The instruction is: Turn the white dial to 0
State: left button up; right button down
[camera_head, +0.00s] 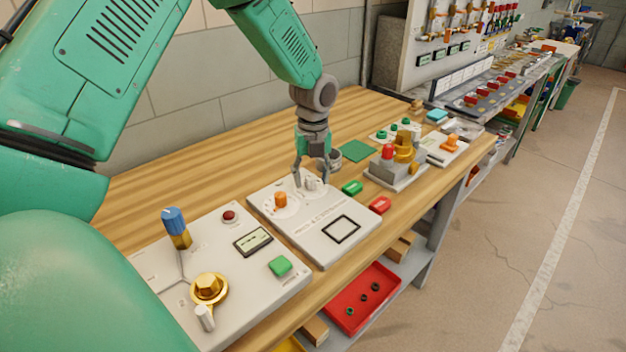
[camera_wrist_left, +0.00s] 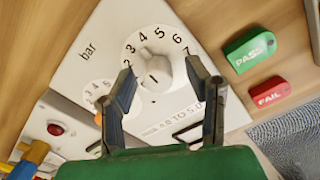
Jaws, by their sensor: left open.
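The white dial (camera_head: 312,184) is a round knob on a light grey panel (camera_head: 295,230) on the wooden bench. In the left wrist view the white dial (camera_wrist_left: 156,73) has numbers around it, with 2 to 7 readable. Its ridge seems to point up toward 4, but I cannot tell exactly. My left gripper (camera_head: 311,180) is above the panel, fingers down. In the left wrist view the left gripper (camera_wrist_left: 160,66) is open, one finger on each side of the dial. I cannot tell whether they touch it. My right gripper is not in view.
An orange knob (camera_head: 281,200) stands close to the dial's left. Green (camera_head: 352,188) and red (camera_head: 380,205) blocks, marked PASS and FAIL in the wrist view, lie to its right. Another panel with a blue-and-yellow handle (camera_head: 176,228) is nearer. Bare wood lies behind, toward the wall.

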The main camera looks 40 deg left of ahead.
pick_arm(q)
notch_tip(320, 180, up, 10)
jog(key=shift+d+f, duration=0.1)
jog(key=shift+d+r, duration=0.1)
jog(key=shift+r, duration=0.6)
jog(key=n+y+p, duration=0.3)
jog(key=n+y, duration=0.1)
jog(key=n, duration=0.3)
send_near(313, 177)
jog(key=b+x, duration=0.1)
jog(key=x, duration=0.8)
jog(key=shift+s+f, duration=0.1)
jog(key=shift+s, duration=0.05)
jog(key=shift+a+f, duration=0.25)
jog(key=shift+f, duration=0.3)
